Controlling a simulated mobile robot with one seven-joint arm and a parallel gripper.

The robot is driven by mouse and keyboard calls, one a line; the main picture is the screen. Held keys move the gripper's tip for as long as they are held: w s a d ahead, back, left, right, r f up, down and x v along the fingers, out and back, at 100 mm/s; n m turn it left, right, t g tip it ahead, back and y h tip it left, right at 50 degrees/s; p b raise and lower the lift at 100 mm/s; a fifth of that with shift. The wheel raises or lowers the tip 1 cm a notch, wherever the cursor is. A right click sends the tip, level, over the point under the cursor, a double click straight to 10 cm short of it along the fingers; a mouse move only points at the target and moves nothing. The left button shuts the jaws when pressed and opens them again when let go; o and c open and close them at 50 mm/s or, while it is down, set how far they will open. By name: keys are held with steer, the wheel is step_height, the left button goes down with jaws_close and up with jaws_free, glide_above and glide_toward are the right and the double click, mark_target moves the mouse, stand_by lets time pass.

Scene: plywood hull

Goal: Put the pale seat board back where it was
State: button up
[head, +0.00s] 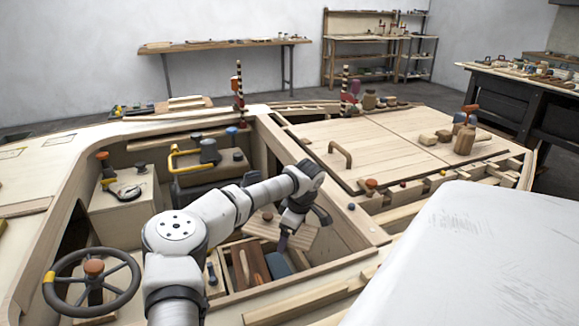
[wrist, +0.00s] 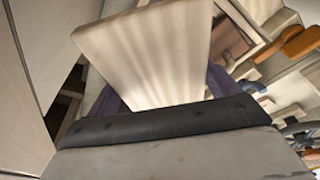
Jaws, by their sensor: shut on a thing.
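The pale seat board (wrist: 145,55) fills the upper middle of the wrist view, standing out from my gripper (wrist: 160,108), which is shut on it. In the head view my gripper (head: 284,238) reaches down into the hull's open well, and the board (head: 303,240) shows there as a light wooden plate, tilted. The gripper and arm hide part of it. It hangs over an open bin (head: 227,288) that holds reddish-brown wood (head: 258,266) and a blue-grey piece (head: 277,264). Whether the board touches the bin or well wall is unclear.
The well's right wall (head: 300,160) stands close to my arm. A steering wheel (head: 92,283) is at the lower left, and a yellow handle (head: 186,158) at the well's back. A plywood hatch with a wooden handle (head: 340,153) lies right. A white covered shape (head: 480,260) fills the lower right.

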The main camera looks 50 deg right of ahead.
steer(key=x, duration=0.4)
steer(key=s+x, duration=0.1)
steer(key=x, duration=0.1)
steer(key=shift+f, duration=0.15)
steer(key=shift+s+d+f+p, duration=0.1)
steer(key=shift+d+f+p, duration=0.05)
steer(key=shift+f+p, duration=0.2)
steer(key=shift+f+b, duration=0.3)
steer(key=shift+f, duration=0.25)
steer(key=o, duration=1)
steer(key=v, duration=1.3)
steer(key=shift+r, duration=0.1)
